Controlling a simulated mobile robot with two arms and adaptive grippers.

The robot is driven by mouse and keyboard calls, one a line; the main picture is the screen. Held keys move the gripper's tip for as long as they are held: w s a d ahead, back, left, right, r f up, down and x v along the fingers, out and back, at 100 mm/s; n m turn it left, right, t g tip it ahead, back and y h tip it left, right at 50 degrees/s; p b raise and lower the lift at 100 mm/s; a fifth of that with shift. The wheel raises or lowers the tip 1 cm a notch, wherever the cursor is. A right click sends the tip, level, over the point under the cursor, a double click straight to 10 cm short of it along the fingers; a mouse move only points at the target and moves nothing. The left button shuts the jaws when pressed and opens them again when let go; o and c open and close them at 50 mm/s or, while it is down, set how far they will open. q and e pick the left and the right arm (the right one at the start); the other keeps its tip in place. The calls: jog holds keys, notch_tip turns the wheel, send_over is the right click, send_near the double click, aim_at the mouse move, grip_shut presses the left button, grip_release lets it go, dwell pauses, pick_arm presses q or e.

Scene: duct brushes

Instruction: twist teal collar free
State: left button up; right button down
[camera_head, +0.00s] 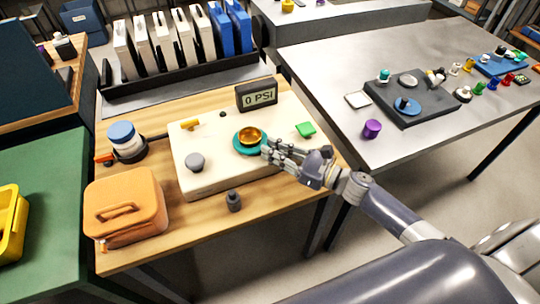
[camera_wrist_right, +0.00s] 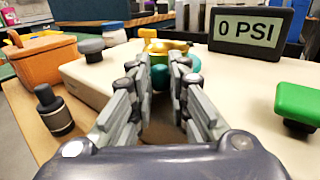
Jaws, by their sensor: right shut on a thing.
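The teal collar (camera_head: 240,146) sits around the base of a gold dome (camera_head: 250,136) on the cream panel (camera_head: 208,129). My right gripper (camera_head: 268,150) reaches in from the right and is shut on the near right side of the collar. In the right wrist view the teal collar (camera_wrist_right: 160,77) shows between the fingertips (camera_wrist_right: 166,68), with the gold dome (camera_wrist_right: 168,48) just behind it. The fingers hide part of the collar. My left gripper is not in view.
A green knob (camera_head: 305,129), a grey knob (camera_head: 195,162) and a yellow handle (camera_head: 189,123) surround the collar. A dark cylinder (camera_head: 233,201) and orange case (camera_head: 126,206) stand in front and left.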

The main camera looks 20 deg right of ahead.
jog(key=shift+w+d+n+g+y+b, duration=0.25)
jog(key=shift+n+g+y+b, duration=0.1)
jog(key=shift+n+g+y, duration=0.1)
jog(key=shift+w+d+n+g+y+b, duration=0.15)
jog(key=shift+d+n+g+y+b, duration=0.1)
jog(key=shift+n+g+y+b, duration=0.15)
jog(key=c, duration=1.5)
grip_release()
jog(key=shift+c, duration=0.2)
jog(key=v, duration=1.2)
jog(key=shift+w+d, duration=0.1)
